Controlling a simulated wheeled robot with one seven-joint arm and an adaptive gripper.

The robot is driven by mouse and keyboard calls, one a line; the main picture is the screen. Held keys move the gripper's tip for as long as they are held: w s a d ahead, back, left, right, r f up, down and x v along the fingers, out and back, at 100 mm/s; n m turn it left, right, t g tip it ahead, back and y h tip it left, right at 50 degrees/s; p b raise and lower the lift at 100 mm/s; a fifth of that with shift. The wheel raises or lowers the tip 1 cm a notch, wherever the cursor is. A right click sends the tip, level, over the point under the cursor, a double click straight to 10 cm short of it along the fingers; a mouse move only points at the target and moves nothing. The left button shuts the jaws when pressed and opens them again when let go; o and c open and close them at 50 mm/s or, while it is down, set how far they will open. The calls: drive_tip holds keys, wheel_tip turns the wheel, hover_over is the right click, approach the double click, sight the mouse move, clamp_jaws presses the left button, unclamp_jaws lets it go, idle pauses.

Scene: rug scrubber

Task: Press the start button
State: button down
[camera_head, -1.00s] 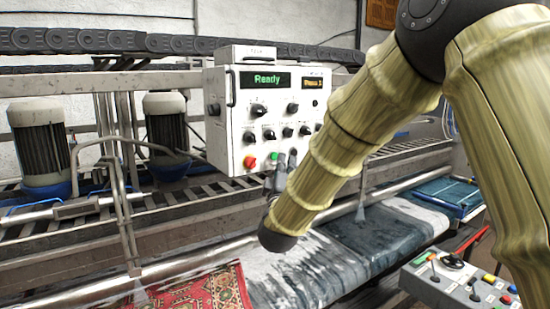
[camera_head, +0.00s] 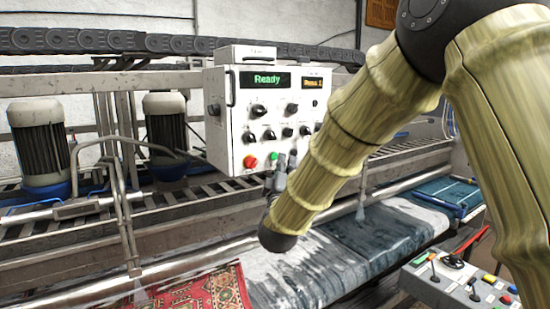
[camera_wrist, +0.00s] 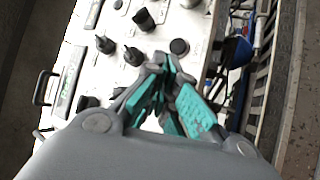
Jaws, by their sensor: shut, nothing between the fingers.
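The white control box (camera_head: 240,130) hangs over the machine, with a green "Ready" display at its top. A green button (camera_head: 273,157) sits low on its front, right of a red button (camera_head: 250,162); which one is labelled start cannot be read. My gripper (camera_head: 283,164) is shut and empty, just right of and slightly below the green button in the head view. In the wrist view my gripper (camera_wrist: 165,72) has its teal-padded fingers together in front of the panel. The green button cannot be made out there; contact cannot be told.
Several black knobs (camera_head: 258,110) stick out of the panel close to the fingers. A handle (camera_wrist: 44,87) stands at the panel's side. A wet rug (camera_head: 375,240) and a red patterned rug (camera_head: 205,292) lie below. A second control panel (camera_head: 462,280) is at lower right.

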drive_tip(key=shift+w+a, duration=0.1)
drive_tip(key=shift+w+a, duration=0.2)
drive_tip(key=shift+a, duration=0.05)
